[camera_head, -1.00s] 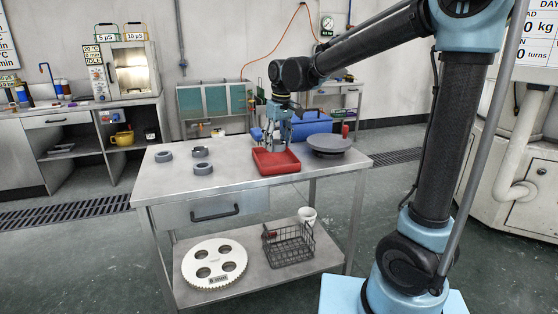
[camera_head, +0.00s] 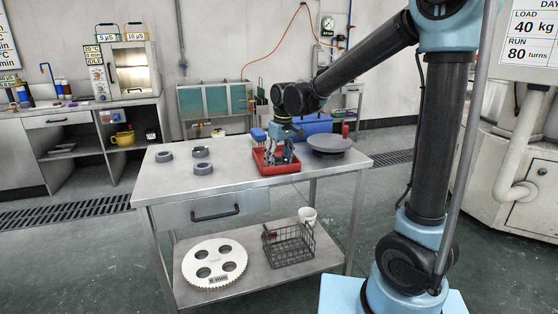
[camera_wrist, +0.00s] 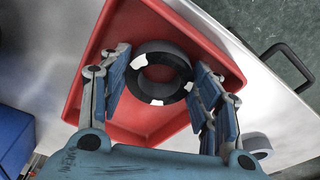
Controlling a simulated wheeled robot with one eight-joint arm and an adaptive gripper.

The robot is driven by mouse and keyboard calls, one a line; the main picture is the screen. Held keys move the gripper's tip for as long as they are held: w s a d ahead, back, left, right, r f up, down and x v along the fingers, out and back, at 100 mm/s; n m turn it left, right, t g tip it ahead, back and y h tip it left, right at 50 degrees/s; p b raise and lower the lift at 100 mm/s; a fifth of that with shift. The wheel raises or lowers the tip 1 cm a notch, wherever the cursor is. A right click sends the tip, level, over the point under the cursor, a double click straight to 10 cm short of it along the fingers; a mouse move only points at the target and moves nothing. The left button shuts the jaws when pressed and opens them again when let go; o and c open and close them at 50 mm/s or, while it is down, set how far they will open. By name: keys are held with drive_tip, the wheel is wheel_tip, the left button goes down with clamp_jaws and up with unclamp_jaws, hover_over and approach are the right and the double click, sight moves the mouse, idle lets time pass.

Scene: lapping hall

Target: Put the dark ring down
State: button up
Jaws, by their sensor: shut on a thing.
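The dark ring (camera_wrist: 142,88) is between the two fingers of my gripper (camera_wrist: 162,66) in the wrist view. Its hole faces the camera and pale patches show on its face. My gripper, also in the head view (camera_head: 278,161), is shut on the ring and reaches down into the red tray (camera_head: 281,172). The tray's red floor and walls surround the ring in the wrist view (camera_wrist: 90,100). I cannot tell whether the ring touches the tray floor.
Three grey rings (camera_head: 203,168) lie on the left of the steel table (camera_head: 240,178). A round dark plate (camera_head: 328,143) stands right of the tray, and a blue bin (camera_head: 314,125) behind. The table middle, left of the tray, is clear.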

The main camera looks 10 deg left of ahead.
drive_tip(key=o, duration=1.2)
drive_tip(key=shift+c, duration=0.2)
wheel_tip(320, 180, up, 12)
drive_tip(key=s+d, duration=0.1)
drive_tip(key=shift+d, duration=0.3)
drive_tip(key=s+d+f+m, duration=0.2)
drive_tip(key=d, duration=0.6)
drive_tip(key=s+d+f+m, duration=0.1)
drive_tip(key=s+d+f, duration=0.1)
drive_tip(key=d, duration=0.6)
drive_tip(key=s+d+f+m, duration=0.2)
drive_tip(key=s+d, duration=0.1)
drive_tip(key=d, duration=0.5)
drive_tip(key=s+d+f+m+t+h, duration=0.1)
drive_tip(key=s+d+f+m, duration=0.3)
drive_tip(key=s+d+f, duration=0.9)
drive_tip(key=shift+s+d+f+m, duration=0.2)
drive_tip(key=shift+d+f+m, duration=0.15)
drive_tip(key=shift+d+m, duration=0.1)
